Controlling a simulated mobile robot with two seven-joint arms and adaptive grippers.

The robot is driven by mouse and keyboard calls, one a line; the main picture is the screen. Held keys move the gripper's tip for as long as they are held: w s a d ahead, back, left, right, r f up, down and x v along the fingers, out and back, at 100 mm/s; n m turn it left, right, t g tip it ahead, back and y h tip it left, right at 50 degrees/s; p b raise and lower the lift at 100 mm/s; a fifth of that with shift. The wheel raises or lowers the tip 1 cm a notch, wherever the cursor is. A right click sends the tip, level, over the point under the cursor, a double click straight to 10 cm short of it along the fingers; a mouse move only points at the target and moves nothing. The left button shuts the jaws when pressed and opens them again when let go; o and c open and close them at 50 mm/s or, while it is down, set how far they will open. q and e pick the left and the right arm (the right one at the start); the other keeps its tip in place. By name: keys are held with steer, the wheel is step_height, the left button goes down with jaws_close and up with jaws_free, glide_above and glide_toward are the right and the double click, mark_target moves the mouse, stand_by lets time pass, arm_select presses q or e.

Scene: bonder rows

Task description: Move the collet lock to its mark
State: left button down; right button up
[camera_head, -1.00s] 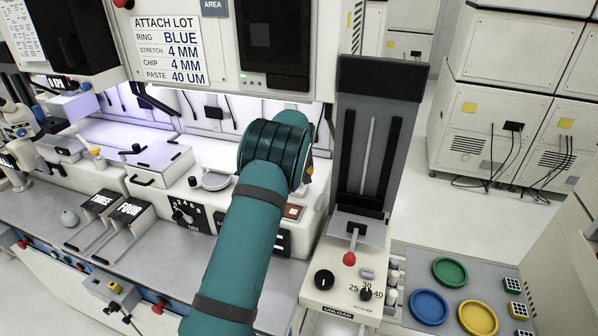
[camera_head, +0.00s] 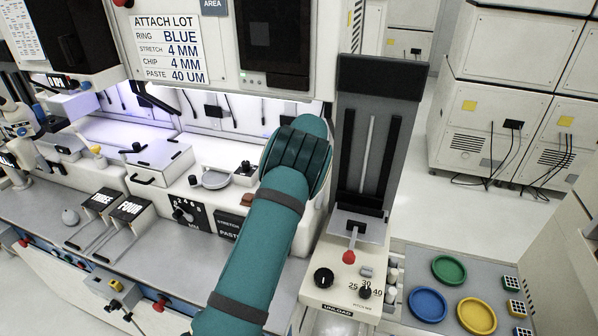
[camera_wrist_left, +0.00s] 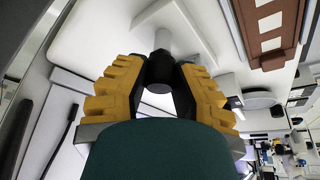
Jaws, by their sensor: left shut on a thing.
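In the left wrist view my left gripper (camera_wrist_left: 157,82) has yellow ribbed fingers closed around a dark round knob (camera_wrist_left: 159,70). The knob appears to be the collet lock, though no label on it is readable. A pale grey cylinder (camera_wrist_left: 163,40) stands just beyond it, over a white machine surface. In the head view my teal left arm (camera_head: 262,235) hides the gripper and the held thing. I cannot make out the collet lock's mark. My right gripper is in neither view.
A dark upright slide unit (camera_head: 375,130) with a red-knobbed lever (camera_head: 348,257) stands right of my arm. Left of it are a dial (camera_head: 185,216) and a small black knob (camera_head: 245,168). Coloured round dishes (camera_head: 428,305) lie at the lower right. A brown-framed panel (camera_wrist_left: 271,30) is near the gripper.

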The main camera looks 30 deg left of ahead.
arm_select(q)
steer(key=shift+f, duration=0.1)
steer(key=c, duration=0.7)
jaws_free()
steer(key=shift+c, duration=0.2)
steer(key=v, duration=1.2)
